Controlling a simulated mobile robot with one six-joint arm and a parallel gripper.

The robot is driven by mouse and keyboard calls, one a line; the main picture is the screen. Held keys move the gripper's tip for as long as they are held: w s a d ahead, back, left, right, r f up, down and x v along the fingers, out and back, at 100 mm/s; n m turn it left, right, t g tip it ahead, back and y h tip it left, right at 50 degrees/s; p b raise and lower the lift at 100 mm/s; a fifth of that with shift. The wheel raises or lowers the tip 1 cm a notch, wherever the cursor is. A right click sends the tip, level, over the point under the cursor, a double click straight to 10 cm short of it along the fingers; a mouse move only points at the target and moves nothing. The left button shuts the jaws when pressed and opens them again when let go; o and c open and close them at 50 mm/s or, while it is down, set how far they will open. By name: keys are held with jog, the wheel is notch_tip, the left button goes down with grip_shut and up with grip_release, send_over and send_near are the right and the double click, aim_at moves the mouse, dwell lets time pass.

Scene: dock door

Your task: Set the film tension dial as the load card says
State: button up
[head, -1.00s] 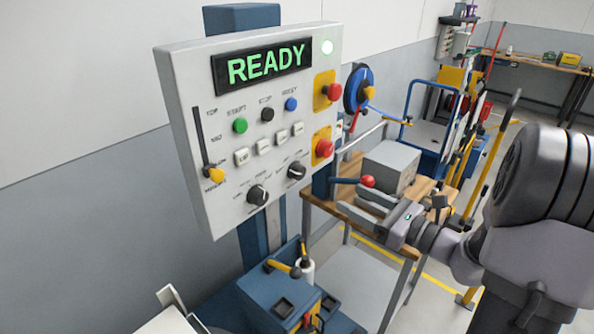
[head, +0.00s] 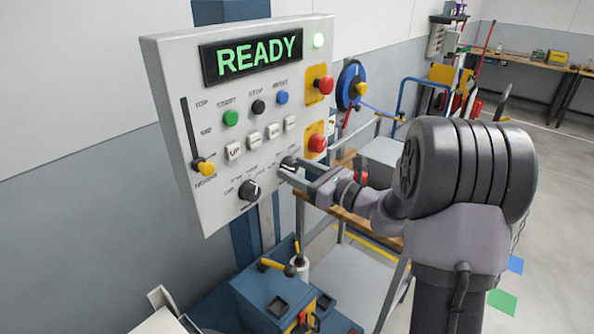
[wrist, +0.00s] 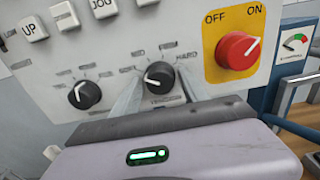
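The right-hand black dial (wrist: 160,74) on the control panel has "HARD" legible at its upper right. The text below looks like "TENSION", partly covered by my gripper. Its white mark points left. In the head view this dial (head: 288,163) is partly behind the fingers. My gripper (wrist: 159,70) has one finger on each side of the dial, with narrow gaps seeming to show. The gripper (head: 299,176) reaches the panel from the right in the head view. A second black dial (wrist: 84,95) is to the left. I cannot identify a load card.
The panel (head: 215,205) also carries a READY display (head: 251,56), coloured buttons, a yellow-knobbed slider (head: 206,169) and red knobs on yellow plates (head: 316,143). A blue unit with a yellow-handled lever (head: 277,266) stands below. A wooden-topped table (head: 350,220) is behind my arm.

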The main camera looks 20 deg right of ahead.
grip_shut()
jog(key=shift+r+p, duration=0.1)
jog(key=shift+p, duration=0.2)
jog(key=m+p, duration=0.2)
jog(key=p, duration=0.1)
jog(key=shift+r+m+p, duration=0.2)
jog(key=shift+m+p, duration=0.15)
jog(key=shift+m, duration=0.05)
jog(key=m+p, duration=0.5)
jog(key=p, duration=0.2)
jog(key=m+p, duration=0.4)
jog(key=p, duration=0.1)
jog(key=shift+m, duration=0.4)
jog(key=shift+f+m+p, duration=0.2)
jog(key=shift+m+p, duration=1.1)
jog(key=shift+m, duration=0.2)
